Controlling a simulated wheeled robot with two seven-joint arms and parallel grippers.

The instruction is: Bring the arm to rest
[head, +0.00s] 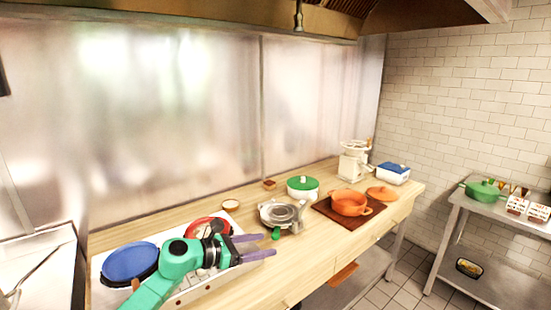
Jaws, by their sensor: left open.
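My left arm (180,262), teal with a dark wrist, reaches in from the bottom left over the wooden counter. My left gripper (267,245) has two purple fingers spread apart, pointing right, with nothing between them. It is over the counter's front part, in front of the small burner (282,213). The arm partly covers a white rack or tray (190,294) that holds a blue round lid or pan (130,262) and a red round one (208,228). My right gripper is not in view.
An orange pot (349,202) stands on a dark board with an orange lid (382,193) beside it. A green-lidded white pot (302,187), a white scale-like appliance (354,162) and a blue-lidded box (393,173) stand farther back. A metal side table (500,220) is right. Bare counter (315,250) lies right of the gripper.

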